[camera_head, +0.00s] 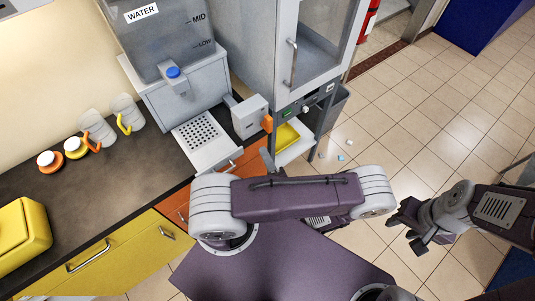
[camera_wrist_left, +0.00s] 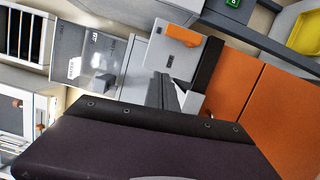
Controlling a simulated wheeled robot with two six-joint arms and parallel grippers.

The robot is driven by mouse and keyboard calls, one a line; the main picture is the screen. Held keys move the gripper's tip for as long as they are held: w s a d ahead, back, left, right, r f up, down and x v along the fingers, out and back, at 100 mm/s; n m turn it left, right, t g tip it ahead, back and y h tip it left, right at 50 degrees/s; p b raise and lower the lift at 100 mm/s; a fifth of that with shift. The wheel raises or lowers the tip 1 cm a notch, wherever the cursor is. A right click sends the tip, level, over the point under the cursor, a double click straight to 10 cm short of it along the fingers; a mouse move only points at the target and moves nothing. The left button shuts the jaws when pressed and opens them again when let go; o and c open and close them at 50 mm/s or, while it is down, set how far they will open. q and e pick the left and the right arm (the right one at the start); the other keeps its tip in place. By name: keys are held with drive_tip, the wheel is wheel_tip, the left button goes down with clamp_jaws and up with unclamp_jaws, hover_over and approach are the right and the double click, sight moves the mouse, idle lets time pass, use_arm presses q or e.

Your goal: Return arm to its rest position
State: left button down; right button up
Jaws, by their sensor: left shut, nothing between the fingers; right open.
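My left arm (camera_head: 300,197) crosses the lower middle of the head view, folded. My left gripper (camera_head: 268,160) is mostly hidden behind that arm; only a grey tip shows in front of the orange cabinet. In the left wrist view the left gripper (camera_wrist_left: 166,92) shows its grey fingers shut and empty, below a small white box with an orange lever. My right gripper (camera_head: 408,224) is open and empty over the tiled floor at the right.
The water tank (camera_head: 168,35), white box (camera_head: 250,117) and drip tray (camera_head: 203,140) stand on the dark counter (camera_head: 60,195). Two jugs and a yellow case are at left. The cabinet with a glass door (camera_head: 320,45) stands behind. The tiled floor at right is mostly clear.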

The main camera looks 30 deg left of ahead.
use_arm(q)
drive_tip(key=shift+w+d, duration=0.2)
